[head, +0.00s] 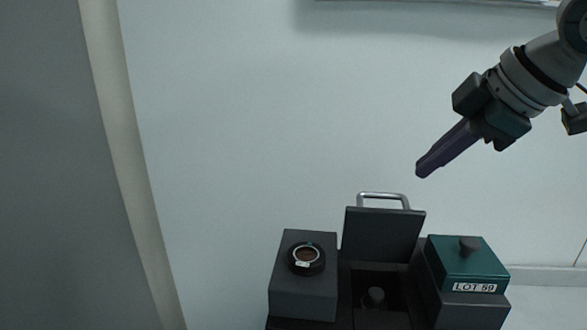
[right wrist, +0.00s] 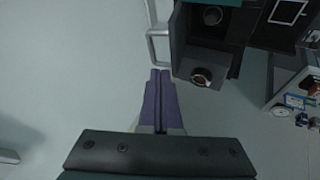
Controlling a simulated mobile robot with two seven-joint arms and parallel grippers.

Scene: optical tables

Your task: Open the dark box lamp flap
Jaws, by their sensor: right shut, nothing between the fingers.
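The dark box lamp flap (head: 382,235) stands raised, close to upright, with a metal bar handle (head: 383,196) along its top edge. Below it the dark box compartment is uncovered, and a small dark knob-like part (head: 375,296) shows inside. My right gripper (head: 421,171) is shut and empty, above and slightly right of the flap, apart from it. In the right wrist view its purple fingers (right wrist: 161,74) are together, with the handle (right wrist: 158,46) just beyond the tips; I see no contact. My left gripper is not in view.
A dark block with a round lens ring (head: 306,258) stands left of the flap. A green-topped box (head: 468,262) with a black knob and a "LOT 59" label stands right. A table with small items (right wrist: 300,95) shows in the right wrist view. The space above the flap is free.

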